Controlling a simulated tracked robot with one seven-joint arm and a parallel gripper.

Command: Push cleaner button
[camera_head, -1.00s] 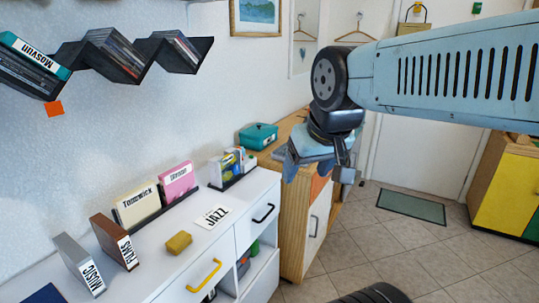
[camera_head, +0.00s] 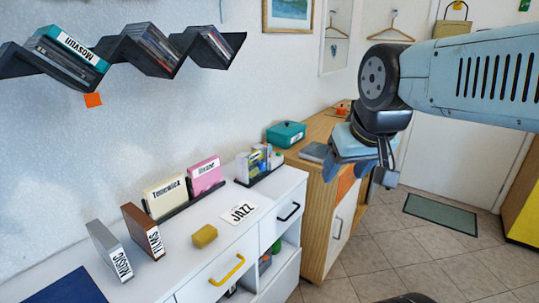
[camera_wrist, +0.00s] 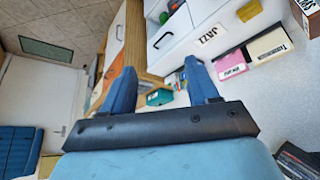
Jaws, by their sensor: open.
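No button marked as a cleaner can be made out in either view. A teal box (camera_head: 286,134) with a small label stands on the wooden cabinet against the wall. It also shows in the wrist view (camera_wrist: 159,97), between my fingers in the picture but apart from them. My gripper (camera_head: 352,150) hangs in the air near the wooden cabinet in the head view, partly hidden by my wrist. In the wrist view my gripper (camera_wrist: 160,68) has its two blue fingers spread, with nothing between them.
The white cabinet (camera_head: 215,236) bears a yellow block (camera_head: 204,236), a JAZZ card (camera_head: 239,213) and labelled disc holders. A black zigzag shelf (camera_head: 112,50) with discs hangs on the wall. A grey flat item (camera_head: 314,152) lies near the teal box. Open floor (camera_head: 440,250) lies at right.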

